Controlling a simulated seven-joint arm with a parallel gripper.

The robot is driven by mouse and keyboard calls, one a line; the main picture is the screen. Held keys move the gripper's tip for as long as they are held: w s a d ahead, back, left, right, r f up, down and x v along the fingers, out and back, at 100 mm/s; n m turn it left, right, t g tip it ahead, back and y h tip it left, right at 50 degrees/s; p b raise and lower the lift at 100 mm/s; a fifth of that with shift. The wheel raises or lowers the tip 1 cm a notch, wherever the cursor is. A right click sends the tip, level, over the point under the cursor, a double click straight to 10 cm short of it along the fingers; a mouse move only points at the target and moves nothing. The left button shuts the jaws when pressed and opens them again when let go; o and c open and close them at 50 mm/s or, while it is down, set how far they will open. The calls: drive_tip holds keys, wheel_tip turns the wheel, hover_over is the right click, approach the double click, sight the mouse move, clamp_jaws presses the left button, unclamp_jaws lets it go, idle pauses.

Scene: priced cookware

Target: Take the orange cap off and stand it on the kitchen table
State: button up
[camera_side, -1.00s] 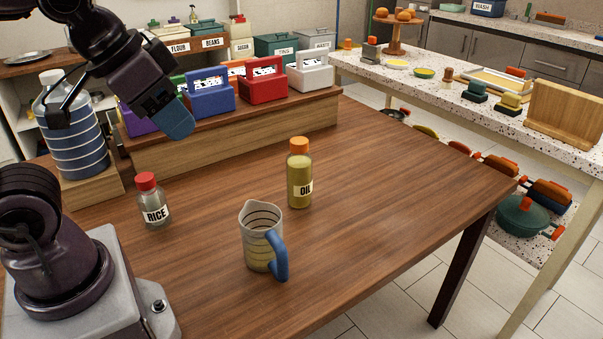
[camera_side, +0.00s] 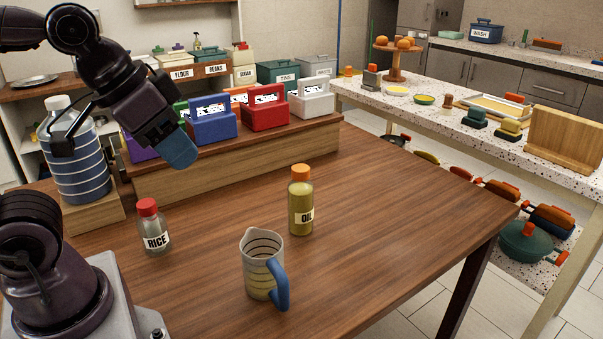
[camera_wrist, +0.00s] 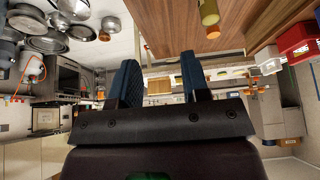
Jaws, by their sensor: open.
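The oil bottle (camera_side: 301,208) stands upright on the brown wooden kitchen table (camera_side: 405,210), with its orange cap (camera_side: 300,172) on top. In the wrist view the bottle (camera_wrist: 208,12) shows at the top edge with the orange cap (camera_wrist: 213,32) pointing down in the picture. My gripper (camera_side: 182,152) is in the air left of the bottle and well apart from it. In the wrist view its two blue fingers (camera_wrist: 162,75) are spread with nothing between them.
A jar of rice (camera_side: 153,230) with a red cap stands left of the bottle. A measuring jug (camera_side: 262,265) with a blue handle stands in front of it. Several coloured caddies (camera_side: 265,108) line the raised shelf behind. The table right of the bottle is clear.

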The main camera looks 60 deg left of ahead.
drive_tip(key=shift+o, duration=0.2)
drive_tip(key=o, duration=0.3)
drive_tip(key=shift+o, duration=1.3)
drive_tip(key=shift+w+a+f+g, duration=0.2)
drive_tip(key=shift+w+f+g, duration=0.1)
drive_tip(key=shift+f, duration=0.15)
drive_tip(key=shift+w+a+f+g, duration=0.2)
drive_tip(key=shift+w+f+g, duration=0.1)
drive_tip(key=shift+f, duration=0.15)
drive_tip(key=n+g, duration=0.4)
drive_tip(key=n, duration=1.3)
approach(301, 168)
wheel_tip(301, 168, down, 10)
drive_tip(key=shift+w+r, duration=0.1)
drive_tip(key=shift+w, duration=0.05)
